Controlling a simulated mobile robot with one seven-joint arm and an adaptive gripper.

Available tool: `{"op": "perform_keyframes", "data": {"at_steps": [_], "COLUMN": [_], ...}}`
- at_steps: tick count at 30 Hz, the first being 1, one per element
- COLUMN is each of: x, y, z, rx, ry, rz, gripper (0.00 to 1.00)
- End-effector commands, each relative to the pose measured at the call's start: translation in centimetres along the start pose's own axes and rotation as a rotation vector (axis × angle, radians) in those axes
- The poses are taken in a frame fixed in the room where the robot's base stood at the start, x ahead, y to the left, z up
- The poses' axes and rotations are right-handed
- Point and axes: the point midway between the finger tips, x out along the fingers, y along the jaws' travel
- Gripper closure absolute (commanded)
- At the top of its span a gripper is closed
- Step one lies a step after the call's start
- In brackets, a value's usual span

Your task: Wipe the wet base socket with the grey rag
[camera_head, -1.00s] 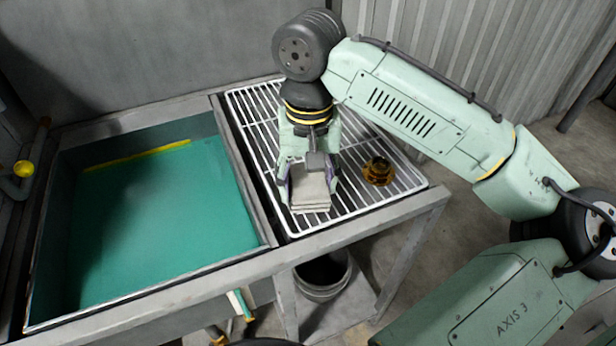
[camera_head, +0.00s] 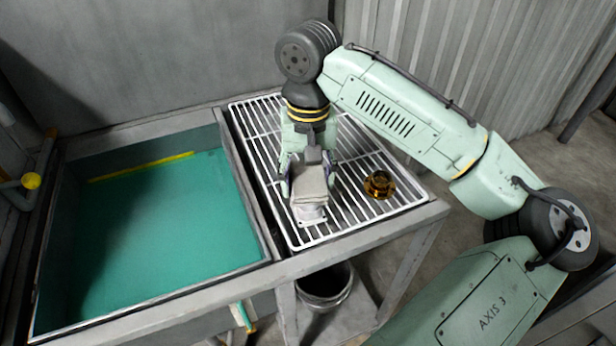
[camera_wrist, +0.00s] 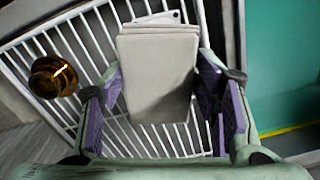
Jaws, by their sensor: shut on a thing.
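My gripper (camera_head: 309,178) points toward the front of the white wire rack and is shut on the folded grey rag (camera_head: 311,182). In the wrist view the rag (camera_wrist: 158,75) sits between the purple finger pads (camera_wrist: 162,108). A pale whitish piece (camera_head: 311,214) shows just past the rag's front edge, and its edge also shows in the wrist view (camera_wrist: 158,18). It may be the base socket; most of it is hidden by the rag. I cannot tell whether the rag touches it, or whether it is wet.
The wire rack (camera_head: 350,221) lies on a grey metal frame. A shiny amber-brown round part (camera_head: 379,184) stands on it to the right of my gripper. A deep sink with a teal bottom (camera_head: 160,225) is at left. A bucket (camera_head: 324,285) stands below.

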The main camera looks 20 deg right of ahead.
Motion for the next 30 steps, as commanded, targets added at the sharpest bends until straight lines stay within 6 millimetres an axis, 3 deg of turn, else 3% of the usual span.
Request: {"op": "perform_keyframes", "data": {"at_steps": [5, 21, 30], "x": [0.0, 0.0, 0.0], "y": [0.0, 0.0, 0.0], "z": [0.3, 4.0, 4.4], "rx": [0.000, -0.001, 0.000], "ry": [0.000, 0.000, 0.000], "rz": [-0.001, 0.000, 0.000], "gripper": [0.66, 0.66, 0.66]}}
